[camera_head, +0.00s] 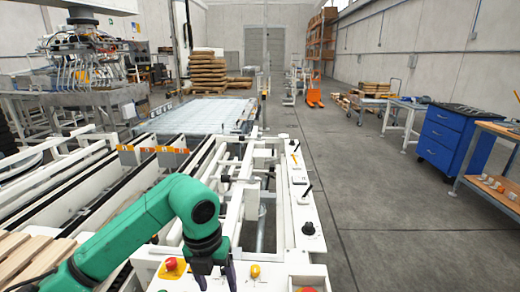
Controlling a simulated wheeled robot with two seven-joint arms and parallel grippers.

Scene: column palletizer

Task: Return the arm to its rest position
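My green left arm (150,215) comes in from the lower left, bends at its elbow and points down. My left gripper (216,282) hangs from it at the bottom edge of the view, over the white control panel (245,272) of the machine. Its two dark fingers stand apart, and I see nothing between them. My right gripper is not in view.
The white conveyor frame (290,205) runs away ahead. Wooden planks (20,262) lie at the lower left. A palletizing head (85,60) hangs at the upper left. A blue drawer cabinet (452,140) and a workbench (492,190) stand right. The grey floor (375,215) between is clear.

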